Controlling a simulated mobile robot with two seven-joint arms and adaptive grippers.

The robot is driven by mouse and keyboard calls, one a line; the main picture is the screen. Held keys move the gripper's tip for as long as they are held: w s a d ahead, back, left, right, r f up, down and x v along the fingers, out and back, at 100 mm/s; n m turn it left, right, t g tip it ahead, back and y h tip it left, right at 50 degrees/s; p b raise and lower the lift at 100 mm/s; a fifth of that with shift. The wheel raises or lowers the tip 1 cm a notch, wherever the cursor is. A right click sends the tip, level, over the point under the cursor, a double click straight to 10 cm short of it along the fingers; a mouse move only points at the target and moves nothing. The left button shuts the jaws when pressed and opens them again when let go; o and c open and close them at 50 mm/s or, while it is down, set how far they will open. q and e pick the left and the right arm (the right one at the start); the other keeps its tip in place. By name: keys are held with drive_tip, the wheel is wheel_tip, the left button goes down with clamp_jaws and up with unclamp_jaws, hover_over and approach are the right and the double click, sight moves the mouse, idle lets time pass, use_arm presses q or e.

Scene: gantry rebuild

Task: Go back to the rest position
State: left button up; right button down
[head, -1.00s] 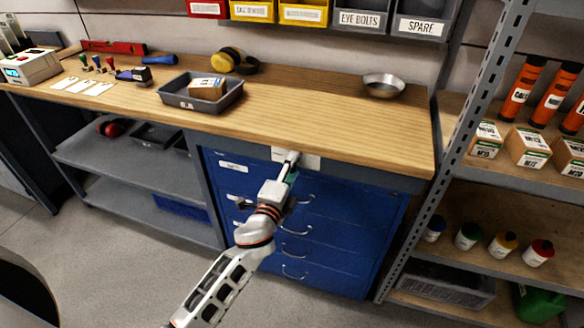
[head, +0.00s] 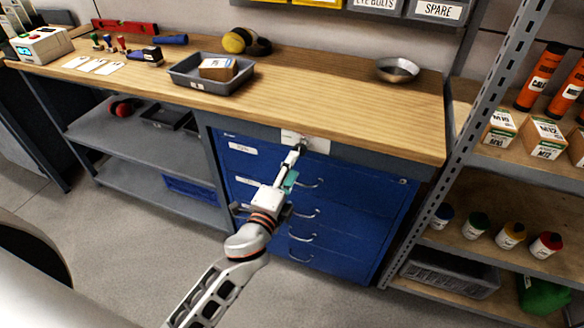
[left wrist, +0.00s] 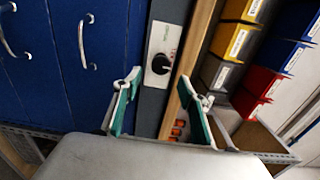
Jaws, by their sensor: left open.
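My left gripper (head: 293,168) reaches from the bottom of the head view toward the front edge of the workbench (head: 340,121). It is open and empty, just in front of a pale plate (head: 318,144) under the bench top. In the left wrist view, the two green-padded fingers of the left gripper (left wrist: 160,106) stand apart. The plate carries a dark round knob (left wrist: 161,64), which shows beyond and between the fingers, apart from them. My right gripper is not in view.
A blue drawer cabinet (head: 345,219) with metal handles stands below the bench. A grey tray (head: 188,83) with a box and a metal bowl (head: 397,70) are on top. A metal shelf rack (head: 470,146) stands at the right. The floor in front is clear.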

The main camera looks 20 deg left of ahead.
use_arm(q)
drive_tip(key=shift+f, duration=0.1)
drive_tip(key=s+f+n+g+h, duration=0.2)
drive_tip(key=s+f+n+g, duration=0.5)
drive_tip(key=s+f+n, duration=0.7)
drive_tip(key=s+f, duration=0.8)
drive_tip(key=s, duration=0.3)
drive_tip(key=shift+s+a, duration=0.15)
drive_tip(key=shift+a, duration=0.15)
